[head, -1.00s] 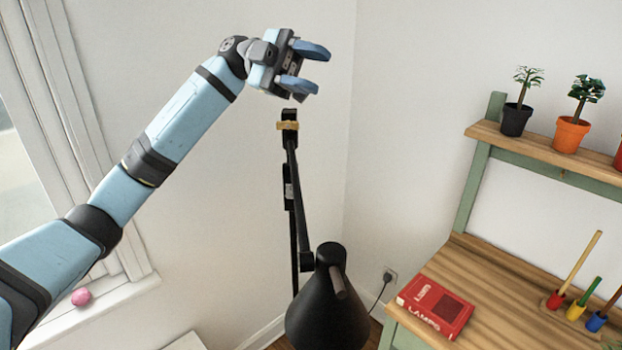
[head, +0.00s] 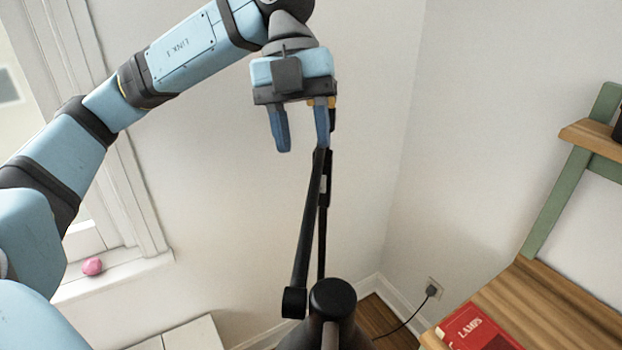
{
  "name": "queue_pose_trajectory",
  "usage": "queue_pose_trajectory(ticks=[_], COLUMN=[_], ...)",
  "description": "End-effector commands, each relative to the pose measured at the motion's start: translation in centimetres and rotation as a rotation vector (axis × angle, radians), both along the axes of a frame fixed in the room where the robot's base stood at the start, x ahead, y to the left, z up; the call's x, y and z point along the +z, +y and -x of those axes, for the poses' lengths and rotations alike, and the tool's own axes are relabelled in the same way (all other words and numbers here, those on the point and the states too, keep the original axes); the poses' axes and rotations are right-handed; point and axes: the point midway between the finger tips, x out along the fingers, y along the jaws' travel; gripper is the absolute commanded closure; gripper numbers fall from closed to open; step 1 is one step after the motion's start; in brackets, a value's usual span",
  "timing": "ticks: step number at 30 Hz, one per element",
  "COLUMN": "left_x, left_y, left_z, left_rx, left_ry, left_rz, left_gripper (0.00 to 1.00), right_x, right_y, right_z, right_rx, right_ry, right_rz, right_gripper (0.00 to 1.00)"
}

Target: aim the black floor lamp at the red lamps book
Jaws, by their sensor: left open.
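The black floor lamp (head: 308,232) stands in front of me near the room corner, its thin arm rising to a joint just below and behind my gripper. Its black cone-shaped shade (head: 333,302) is at the bottom middle, cut by the lower edge. My left gripper (head: 303,146) points down at the lamp's upper end, open, with its right finger in front of the top joint; I cannot tell whether it touches. The red lamps book (head: 476,330) lies on the wooden desk at the lower right, partly cut off. My right gripper is not in view.
The wooden desk (head: 549,300) with a green frame and shelf (head: 590,138) stands on the right. A power cord runs to a wall outlet (head: 434,288). A pink object (head: 92,266) sits on the windowsill at left. The wall behind the lamp is bare.

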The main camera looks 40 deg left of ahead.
Motion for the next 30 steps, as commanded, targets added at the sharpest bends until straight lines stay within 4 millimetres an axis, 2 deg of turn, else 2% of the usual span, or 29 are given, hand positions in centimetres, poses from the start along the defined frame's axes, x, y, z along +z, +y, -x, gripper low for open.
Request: queue_pose_trajectory(ticks=[3,9,15,22,23,27,28,30], left_x=[-2.3,-4.8,-5.7,-5.7,-5.7,-5.7,-5.7,-5.7], left_y=[-0.8,-1.8,-2.2,-2.2,-2.2,-2.2,-2.2,-2.2], left_z=[0.6,1.3,1.5,1.5,1.5,1.5,1.5,1.5], left_rx=[-0.001,0.0,-0.001,0.0,0.0,0.0,0.0,0.0], left_ry=[0.003,0.0,0.0,0.0,0.0,0.0,0.0,0.0], left_rz=[-0.001,0.001,0.002,0.002,0.002,0.002,0.002,0.002], left_gripper=[0.58,0.58,0.58,0.58,0.62,0.95,1.0,1.0], right_x=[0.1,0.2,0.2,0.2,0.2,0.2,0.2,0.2], right_y=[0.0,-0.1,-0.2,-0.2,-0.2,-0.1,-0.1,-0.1], right_z=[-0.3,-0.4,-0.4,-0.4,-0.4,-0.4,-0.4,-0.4], right_rx=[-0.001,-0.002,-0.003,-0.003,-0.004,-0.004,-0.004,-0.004], right_ry=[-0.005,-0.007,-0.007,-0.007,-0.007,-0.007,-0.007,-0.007], right_rz=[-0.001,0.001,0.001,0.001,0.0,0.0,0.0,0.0], right_gripper=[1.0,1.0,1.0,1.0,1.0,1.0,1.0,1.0])
